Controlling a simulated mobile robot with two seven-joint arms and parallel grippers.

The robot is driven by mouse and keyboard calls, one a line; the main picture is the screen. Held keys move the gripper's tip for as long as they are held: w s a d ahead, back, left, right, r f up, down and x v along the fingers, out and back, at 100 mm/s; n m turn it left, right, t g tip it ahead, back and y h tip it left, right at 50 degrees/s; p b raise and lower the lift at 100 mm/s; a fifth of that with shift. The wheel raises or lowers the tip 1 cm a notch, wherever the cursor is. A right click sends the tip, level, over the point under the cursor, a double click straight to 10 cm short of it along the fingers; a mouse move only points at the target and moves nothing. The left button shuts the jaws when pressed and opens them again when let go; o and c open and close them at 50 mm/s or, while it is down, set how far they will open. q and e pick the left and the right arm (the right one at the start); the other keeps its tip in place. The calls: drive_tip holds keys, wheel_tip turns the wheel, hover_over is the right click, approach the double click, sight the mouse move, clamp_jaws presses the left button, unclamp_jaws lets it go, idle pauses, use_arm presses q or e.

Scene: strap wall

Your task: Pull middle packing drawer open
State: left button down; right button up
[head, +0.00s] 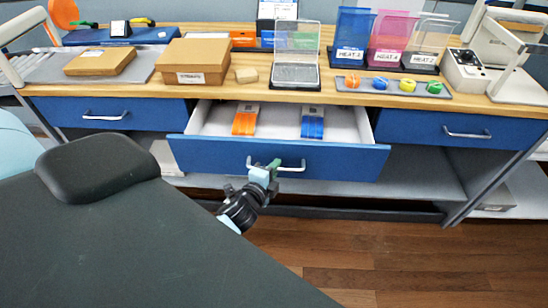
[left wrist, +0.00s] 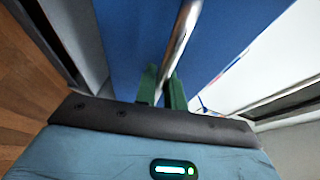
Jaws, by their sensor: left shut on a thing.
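The blue middle drawer (head: 345,162) stands pulled out from under the wooden workbench, its pale inside showing. An orange bundle (head: 244,122) and a blue bundle (head: 313,122) lie in it. My left gripper (head: 271,168) is at the left part of the drawer's silver bar handle (head: 292,168), shut on it. In the left wrist view the green fingers (left wrist: 162,88) stand on either side of the handle bar (left wrist: 181,38), close to the blue drawer front (left wrist: 130,35). My right gripper is not in view.
Closed blue drawers stand at left (head: 150,113) and right (head: 400,126). The benchtop holds a cardboard box (head: 195,65), a clear-lidded case (head: 296,75) and coloured rolls on a tray (head: 452,93). A grey shelf (head: 420,180) lies below. Wooden floor (head: 370,255) is open at right.

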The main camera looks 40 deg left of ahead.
use_arm(q)
drive_tip(key=s+d, duration=0.3)
drive_tip(key=s, duration=0.3)
drive_tip(key=shift+d, duration=0.3)
drive_tip(key=c, duration=1.5)
unclamp_jaws()
drive_tip(key=v, duration=0.7)
drive_tip(key=shift+s, duration=0.4)
drive_tip(key=shift+r, duration=0.1)
